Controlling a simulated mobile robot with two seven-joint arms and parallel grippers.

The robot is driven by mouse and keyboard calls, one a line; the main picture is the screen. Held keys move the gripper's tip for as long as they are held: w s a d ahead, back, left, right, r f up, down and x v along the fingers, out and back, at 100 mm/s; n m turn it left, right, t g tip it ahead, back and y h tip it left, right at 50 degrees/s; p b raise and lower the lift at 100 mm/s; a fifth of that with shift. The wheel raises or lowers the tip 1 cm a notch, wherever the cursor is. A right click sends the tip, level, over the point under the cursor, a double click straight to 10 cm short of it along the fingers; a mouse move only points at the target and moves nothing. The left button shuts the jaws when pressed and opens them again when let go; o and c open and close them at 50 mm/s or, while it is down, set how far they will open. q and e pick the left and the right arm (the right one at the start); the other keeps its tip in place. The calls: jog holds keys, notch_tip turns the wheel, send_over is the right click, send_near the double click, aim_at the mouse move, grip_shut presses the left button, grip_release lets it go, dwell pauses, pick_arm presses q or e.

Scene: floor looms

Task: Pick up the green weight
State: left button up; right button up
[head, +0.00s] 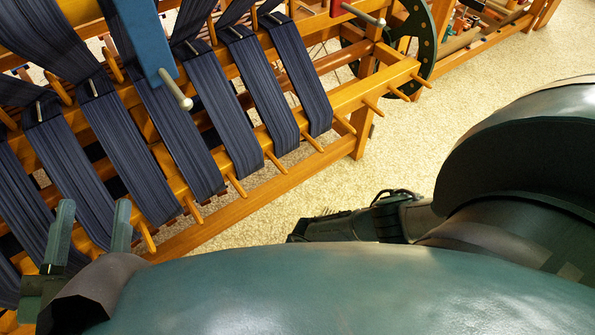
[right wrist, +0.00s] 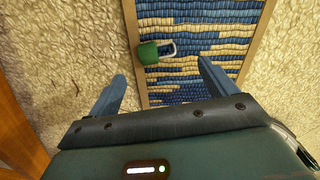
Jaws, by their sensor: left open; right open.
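The green weight (right wrist: 148,53) shows in the right wrist view, with a pale metal loop on its right side. It overlaps the left part of a blue and tan woven panel. My right gripper (right wrist: 162,69) is open, its blue-grey fingers spread wide. The weight appears beyond the fingertips, between their lines and nearer the left one; nothing is held. In the head view I cannot find the weight, and the right hand is largely hidden by my own arm. My left gripper (head: 95,204) is open and empty in the lower left, over the loom's dark blue warp bands.
The wooden loom (head: 345,100) with projecting pegs fills the upper left of the head view. A dark green wheel (head: 424,50) stands at its end. Pale carpet (head: 480,105) is clear to the right. The woven panel (right wrist: 205,40) has a wooden frame.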

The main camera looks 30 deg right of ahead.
jog(key=f+b, duration=0.2)
jog(key=f, duration=0.1)
jog(key=f+b, duration=0.3)
jog(key=shift+w+a+f, duration=0.1)
jog(key=shift+a+f, duration=0.1)
jog(key=shift+f, duration=0.25)
pick_arm(q)
notch_tip(320, 180, up, 7)
jog(key=m+h, duration=0.7)
jog(key=shift+a+t, duration=0.35)
jog(key=shift+t, duration=0.05)
jog(key=shift+m, duration=0.3)
pick_arm(e)
jog(key=c, duration=1.4)
pick_arm(q)
jog(key=shift+r, duration=0.1)
pick_arm(e)
jog(key=shift+o, duration=0.2)
